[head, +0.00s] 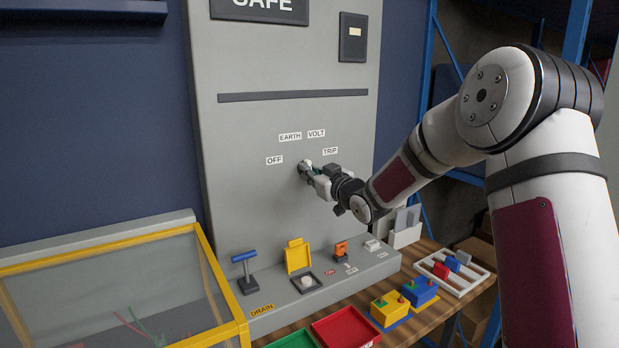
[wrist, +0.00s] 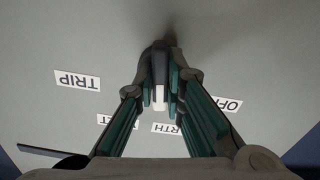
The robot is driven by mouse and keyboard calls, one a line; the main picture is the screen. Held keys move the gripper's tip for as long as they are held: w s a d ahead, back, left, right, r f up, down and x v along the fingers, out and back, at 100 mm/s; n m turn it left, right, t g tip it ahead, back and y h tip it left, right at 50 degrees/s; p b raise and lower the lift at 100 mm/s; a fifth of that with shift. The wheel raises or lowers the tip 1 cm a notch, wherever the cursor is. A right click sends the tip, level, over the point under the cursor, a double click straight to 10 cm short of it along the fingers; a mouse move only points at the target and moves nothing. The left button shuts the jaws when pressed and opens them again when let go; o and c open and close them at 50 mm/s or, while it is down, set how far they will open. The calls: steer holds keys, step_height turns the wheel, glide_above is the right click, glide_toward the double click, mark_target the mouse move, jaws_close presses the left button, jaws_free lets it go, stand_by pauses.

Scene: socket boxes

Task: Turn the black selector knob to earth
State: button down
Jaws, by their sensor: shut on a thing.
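The black selector knob (wrist: 160,62) with a white pointer mark (wrist: 159,96) sits on the grey panel in the wrist view. My gripper (wrist: 161,88) is shut on it, one finger on each side. In that upside-down view the white mark points down, toward the EARTH label (wrist: 165,128), which is partly hidden by a finger. I cannot tell whether it lines up exactly. In the head view my gripper (head: 308,172) covers most of the knob. The EARTH label (head: 290,137), VOLT label (head: 316,133), OFF label (head: 274,160) and TRIP label (head: 330,152) surround it.
Below the panel, a grey ledge holds a blue T-handle (head: 244,267), a yellow flip cover (head: 298,254) and an orange switch (head: 341,249). A yellow-framed clear case (head: 212,270) stands left. Trays and blocks lie on the wooden bench. The panel face around the knob is clear.

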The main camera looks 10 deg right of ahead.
steer(key=shift+n+b, duration=0.75)
steer(key=shift+n, duration=0.25)
steer(key=c, duration=1.7)
jaws_free()
steer(key=shift+o, duration=0.2)
steer(key=v, duration=1.2)
steer(key=shift+r, duration=0.1)
